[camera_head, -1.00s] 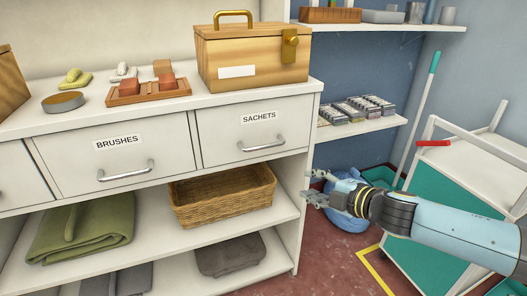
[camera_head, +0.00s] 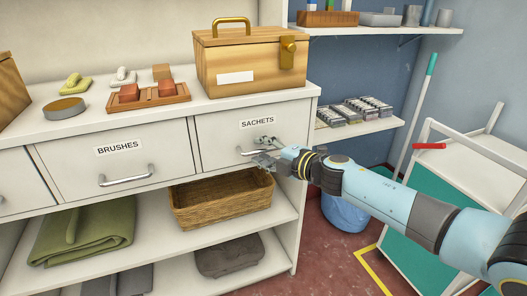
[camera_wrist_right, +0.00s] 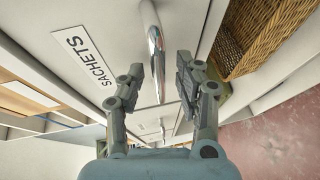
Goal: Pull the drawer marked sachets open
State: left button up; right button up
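The sachets drawer (camera_head: 222,138) is a white front with a "SACHETS" label (camera_head: 257,123); it looks shut. Its silver bar handle (camera_head: 246,152) is partly hidden by my right gripper (camera_head: 264,150). In the right wrist view the label (camera_wrist_right: 88,60) lies left of the handle (camera_wrist_right: 155,50). My right gripper (camera_wrist_right: 160,85) is open there, with one finger on each side of the handle's line; the handle lies between or just beyond the fingertips, and contact cannot be told. My left gripper is in neither view.
The brushes drawer (camera_head: 70,172) is to the left. A wooden box (camera_head: 250,72) stands on the counter above. A wicker basket (camera_head: 220,205) sits on the shelf below. A white cart (camera_head: 470,165) stands at the right.

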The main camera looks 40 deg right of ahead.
jog(key=shift+c, duration=0.2)
grip_shut()
dwell(0.3)
